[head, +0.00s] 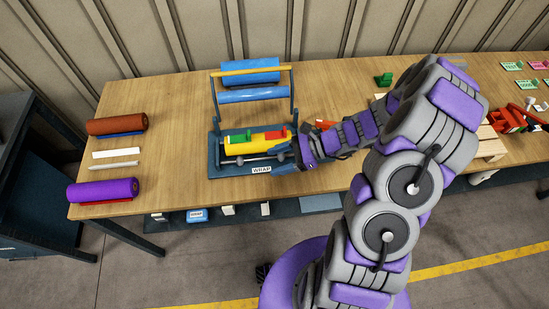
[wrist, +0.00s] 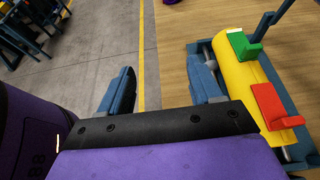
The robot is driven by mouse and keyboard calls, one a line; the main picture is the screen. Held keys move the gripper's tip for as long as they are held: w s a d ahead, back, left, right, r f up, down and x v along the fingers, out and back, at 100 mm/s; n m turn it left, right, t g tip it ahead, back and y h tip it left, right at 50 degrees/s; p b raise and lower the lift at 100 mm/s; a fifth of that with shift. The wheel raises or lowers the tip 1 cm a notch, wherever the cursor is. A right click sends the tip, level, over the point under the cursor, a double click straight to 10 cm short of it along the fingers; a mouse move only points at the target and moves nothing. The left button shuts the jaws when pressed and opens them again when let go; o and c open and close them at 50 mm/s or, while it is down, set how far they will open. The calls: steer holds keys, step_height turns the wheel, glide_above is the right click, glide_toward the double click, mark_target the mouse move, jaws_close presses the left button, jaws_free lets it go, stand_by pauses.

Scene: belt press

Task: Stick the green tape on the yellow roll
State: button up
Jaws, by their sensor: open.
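The yellow roll (head: 243,149) lies across the blue wrap stand (head: 214,158); in the wrist view the roll (wrist: 238,84) runs down the right side. A green tape piece (head: 238,135) sits on the roll towards its left end; it also shows in the wrist view (wrist: 243,46). A red piece (head: 275,133) sits on the roll near its right end, also in the wrist view (wrist: 270,105). My gripper (wrist: 162,88) is open with nothing between its blue fingers. In the head view it is at the stand's right end, partly hidden by my wrist.
A brown roll (head: 116,124) and a purple roll (head: 103,190) lie at the table's left. Blue rolls (head: 250,78) hang on the stand's raised frame. Another green object (head: 383,79) stands at the back. The table left of the stand is fairly clear.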

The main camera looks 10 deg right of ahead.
steer(key=shift+p+v, duration=0.65)
steer(key=shift+v, duration=0.6)
steer(key=shift+s+d+r+p, duration=0.25)
steer(key=shift+s+d+p, duration=0.15)
steer(key=shift+s+d, duration=0.6)
steer(key=shift+s+d+r+p, duration=0.25)
steer(key=shift+s+d+p, duration=0.15)
steer(key=shift+s+d, duration=0.55)
steer(key=s+a+r+n+g+h+b, duration=0.5)
steer(key=s+r+n+h+b, duration=0.15)
steer(key=s+n, duration=0.35)
steer(key=s+d+r+n+t+h+b, duration=0.2)
steer(key=s+d+r+n+h+b, duration=0.1)
steer(key=s+n+h, duration=0.4)
steer(key=shift+s+d+n+t+b, duration=0.4)
steer(key=shift+s+d+n+b, duration=0.3)
steer(key=shift+s, duration=0.9)
steer(key=shift+r, duration=0.1)
steer(key=shift+c, duration=0.4)
